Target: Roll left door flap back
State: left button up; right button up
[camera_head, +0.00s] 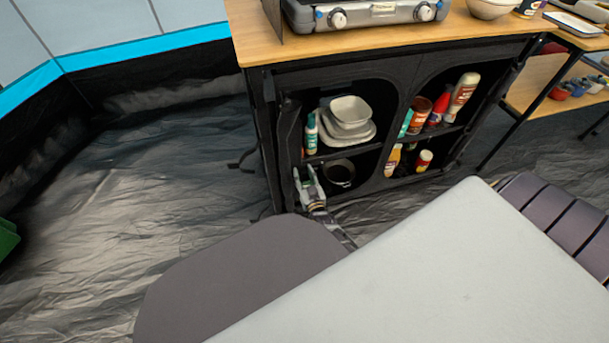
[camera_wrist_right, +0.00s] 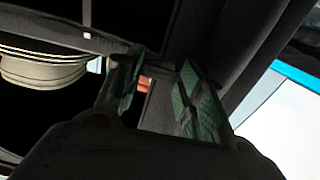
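The black fabric kitchen stand (camera_head: 395,120) has two arched front openings, and both show their shelves. Dark fabric of the left door flap (camera_head: 289,130) gathers in a narrow upright strip along the left edge of the left opening. My right gripper (camera_head: 308,178) is low at that opening, near the strip's lower end. In the right wrist view the right gripper (camera_wrist_right: 160,98) has its green-padded fingers apart. Dark fabric or frame shows behind and between them; I cannot tell whether they touch it. My left gripper is out of view.
Bowls and plates (camera_head: 348,122), a dark pot (camera_head: 339,173) and bottles (camera_head: 460,95) stand on the shelves. A stove (camera_head: 365,12) sits on the wooden top (camera_head: 300,44). The groundsheet (camera_head: 190,165) left of the stand is clear.

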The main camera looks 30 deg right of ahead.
jog(key=shift+o, duration=0.8)
jog(key=shift+s, duration=0.1)
jog(key=v, duration=1.1)
jog(key=shift+s+a, duration=0.2)
jog(key=shift+s, duration=0.2)
jog(key=shift+c, duration=0.4)
